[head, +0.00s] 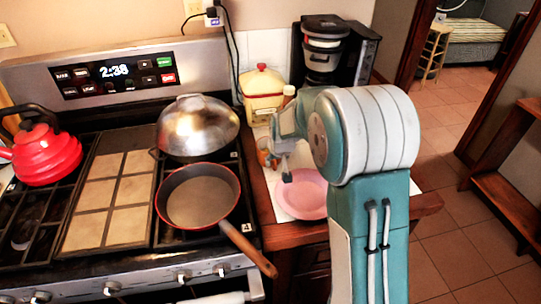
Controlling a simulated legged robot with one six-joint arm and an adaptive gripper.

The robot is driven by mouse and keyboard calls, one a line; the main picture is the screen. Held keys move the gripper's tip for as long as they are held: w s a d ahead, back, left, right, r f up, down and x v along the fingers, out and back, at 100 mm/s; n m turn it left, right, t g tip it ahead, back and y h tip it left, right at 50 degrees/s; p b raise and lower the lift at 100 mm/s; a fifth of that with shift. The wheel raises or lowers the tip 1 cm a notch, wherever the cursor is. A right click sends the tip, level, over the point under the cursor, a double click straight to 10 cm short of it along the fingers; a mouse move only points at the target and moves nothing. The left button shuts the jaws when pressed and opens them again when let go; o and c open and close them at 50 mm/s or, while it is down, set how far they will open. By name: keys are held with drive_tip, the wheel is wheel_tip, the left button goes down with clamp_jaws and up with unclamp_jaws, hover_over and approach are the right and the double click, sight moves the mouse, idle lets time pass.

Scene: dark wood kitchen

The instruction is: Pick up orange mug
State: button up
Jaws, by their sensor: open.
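The orange mug (263,155) stands on the counter right of the stove, behind the pink plate. Only part of it shows, since my gripper and arm cover its right side. My gripper (279,166) is open, with its fingers close to the mug. One dark fingertip shows above the plate's left edge. I cannot tell whether a finger touches the mug.
The pink plate (300,198) lies at the counter's front. On the stove are a red-rimmed pan (201,198), a domed lid (197,122) and a red kettle (46,155).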

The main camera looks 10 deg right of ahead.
drive_tip(key=shift+x, duration=1.15)
drive_tip(key=shift+w+a+f, duration=0.1)
drive_tip(key=shift+a, duration=0.35)
clamp_jaws()
drive_tip(key=shift+d, duration=0.2)
